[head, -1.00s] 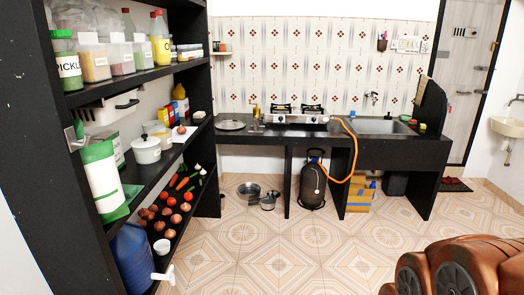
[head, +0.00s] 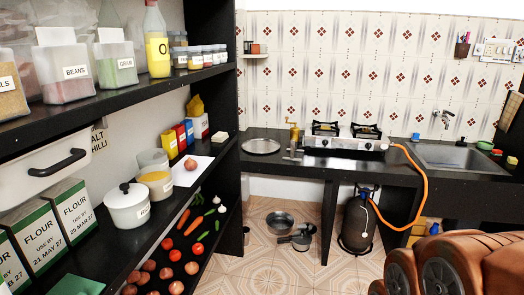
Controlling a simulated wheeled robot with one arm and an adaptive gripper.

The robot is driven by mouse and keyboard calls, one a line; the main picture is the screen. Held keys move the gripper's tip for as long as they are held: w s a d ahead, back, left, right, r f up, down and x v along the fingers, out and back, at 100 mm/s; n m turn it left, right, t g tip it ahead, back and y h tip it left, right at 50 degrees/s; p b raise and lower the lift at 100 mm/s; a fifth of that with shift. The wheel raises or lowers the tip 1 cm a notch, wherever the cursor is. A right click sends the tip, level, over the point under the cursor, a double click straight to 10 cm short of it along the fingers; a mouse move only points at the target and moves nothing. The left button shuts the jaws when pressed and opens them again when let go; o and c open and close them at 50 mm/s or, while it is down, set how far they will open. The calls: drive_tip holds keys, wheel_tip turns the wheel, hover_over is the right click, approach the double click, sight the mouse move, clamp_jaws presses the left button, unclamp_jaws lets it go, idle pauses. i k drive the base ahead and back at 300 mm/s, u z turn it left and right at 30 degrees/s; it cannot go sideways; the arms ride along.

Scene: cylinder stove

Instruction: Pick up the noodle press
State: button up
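A small brass-coloured upright object (head: 294,132), which looks like the noodle press, stands on the black counter (head: 262,168) left of the stove. A grey metal piece (head: 292,152) is just in front of it; I cannot tell whether they are joined. My gripper is not in view. Only brown rounded parts, which look like my own arm, show at the lower right, well apart from the counter.
A round steel plate (head: 261,146) lies left of the press, and a two-burner stove (head: 345,141) stands right. An orange hose (head: 424,190) hangs to a gas cylinder (head: 357,222). Pots (head: 281,222) lie below. Loaded black shelves (head: 140,88) fill the left; tiled floor is open.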

sight(295, 132)
drive_tip(key=u, duration=0.2)
drive_tip(key=i, duration=2.9)
drive_tip(key=u, duration=0.15)
